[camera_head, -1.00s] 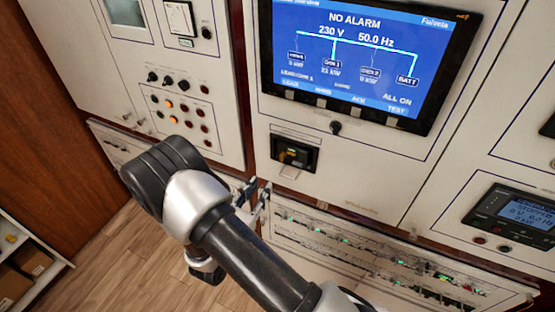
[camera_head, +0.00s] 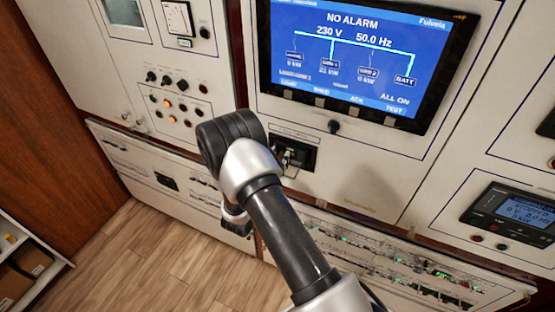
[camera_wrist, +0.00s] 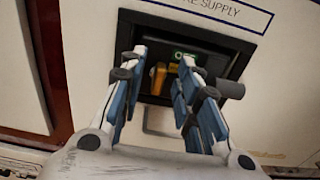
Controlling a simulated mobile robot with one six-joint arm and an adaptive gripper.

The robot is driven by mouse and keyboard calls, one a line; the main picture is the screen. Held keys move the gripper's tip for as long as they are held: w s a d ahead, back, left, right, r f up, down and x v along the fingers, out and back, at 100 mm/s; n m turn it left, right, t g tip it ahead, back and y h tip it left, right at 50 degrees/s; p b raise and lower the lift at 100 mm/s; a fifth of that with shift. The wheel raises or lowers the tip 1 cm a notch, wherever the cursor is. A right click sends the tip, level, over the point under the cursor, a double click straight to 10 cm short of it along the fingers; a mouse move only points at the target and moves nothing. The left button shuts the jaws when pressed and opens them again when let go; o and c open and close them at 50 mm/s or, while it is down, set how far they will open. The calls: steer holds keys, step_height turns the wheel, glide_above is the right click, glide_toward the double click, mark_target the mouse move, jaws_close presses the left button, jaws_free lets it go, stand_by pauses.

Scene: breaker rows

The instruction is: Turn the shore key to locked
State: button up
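The shore supply switch recess (camera_wrist: 208,60) is a dark box in the white panel, under lettering that ends "RE SUPPLY". In the head view the same recess (camera_head: 308,158) is partly behind my arm. A small green label sits at the recess top; I cannot read it surely. A yellow key-like piece (camera_wrist: 158,77) shows inside, between my fingers. My gripper (camera_wrist: 162,62) is open, its two blue-padded fingers at the mouth of the recess on either side of the yellow piece. I cannot tell whether they touch it.
A large screen (camera_head: 360,55) reading "NO ALARM" is above the recess, with a small black knob (camera_head: 334,127) beneath it. Breaker rows (camera_head: 380,262) with green lights run below. Knobs and lamps (camera_head: 172,105) are at left. Open wooden floor (camera_head: 165,245) lies lower left.

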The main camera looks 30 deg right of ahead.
jaws_close()
steer(key=shift+m+b, duration=0.3)
steer(key=shift+b, duration=0.15)
steer(key=m+b, duration=0.3)
steer(key=b, duration=0.1)
steer(key=shift+s+f+m, duration=0.15)
steer(key=shift+f+m, duration=0.05)
steer(key=shift+m, duration=0.2)
steer(key=m+b, duration=0.4)
steer(key=b, duration=0.2)
steer(key=m+b, duration=0.4)
steer(key=b, duration=0.3)
steer(key=m+b, duration=0.5)
steer(key=b, duration=0.2)
steer(key=shift+s+d+f, duration=0.25)
steer(key=shift+f, duration=0.05)
steer(key=shift+r+m+b, duration=0.1)
steer(key=shift+m+b, duration=0.3)
steer(key=shift+b, duration=0.15)
